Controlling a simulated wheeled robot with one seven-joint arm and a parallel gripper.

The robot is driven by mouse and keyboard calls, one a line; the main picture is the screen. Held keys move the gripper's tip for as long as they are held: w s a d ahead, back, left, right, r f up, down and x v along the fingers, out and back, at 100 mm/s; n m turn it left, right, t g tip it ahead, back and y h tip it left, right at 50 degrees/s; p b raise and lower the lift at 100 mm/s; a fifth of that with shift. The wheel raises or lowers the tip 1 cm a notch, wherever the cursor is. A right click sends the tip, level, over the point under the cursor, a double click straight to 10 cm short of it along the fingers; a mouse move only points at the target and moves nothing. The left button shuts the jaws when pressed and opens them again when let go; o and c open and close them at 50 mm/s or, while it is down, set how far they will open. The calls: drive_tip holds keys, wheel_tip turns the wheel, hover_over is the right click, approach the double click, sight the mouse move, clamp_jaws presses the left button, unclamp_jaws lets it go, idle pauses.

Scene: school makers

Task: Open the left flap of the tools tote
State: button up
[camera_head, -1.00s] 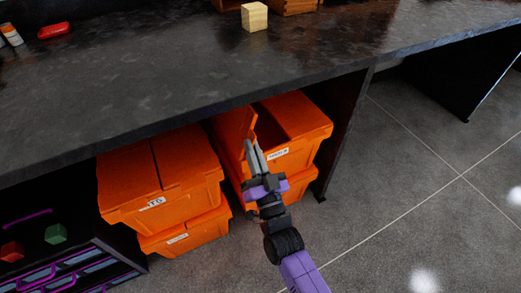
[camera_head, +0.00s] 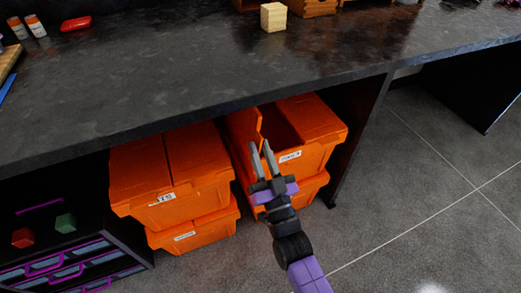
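An orange tote (camera_head: 318,150) with a white label, too small to read surely, tops the right-hand stack under the bench. Its left flap (camera_head: 243,127) stands raised and tilted, with a dark opening beside it. Its right flap (camera_head: 311,116) lies shut. My gripper (camera_head: 261,145) is in front of the tote, its two grey fingers pointing up toward the raised flap with a gap between them. Nothing shows between the fingers. I cannot tell whether a finger touches the flap. The fingers hide part of the tote's front.
Another orange tote (camera_head: 172,171), lid shut, tops the stack at left. The dark bench top (camera_head: 190,85) overhangs both stacks, and a bench leg (camera_head: 357,135) stands close at right. A drawer unit (camera_head: 60,262) is at lower left. The floor (camera_head: 420,205) at right is clear.

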idle(0.3)
drive_tip(key=p+v, duration=0.1)
drive_tip(key=v, duration=0.6)
drive_tip(key=shift+s+p, duration=0.3)
drive_tip(key=shift+s, duration=0.05)
drive_tip(key=shift+d+f, duration=0.1)
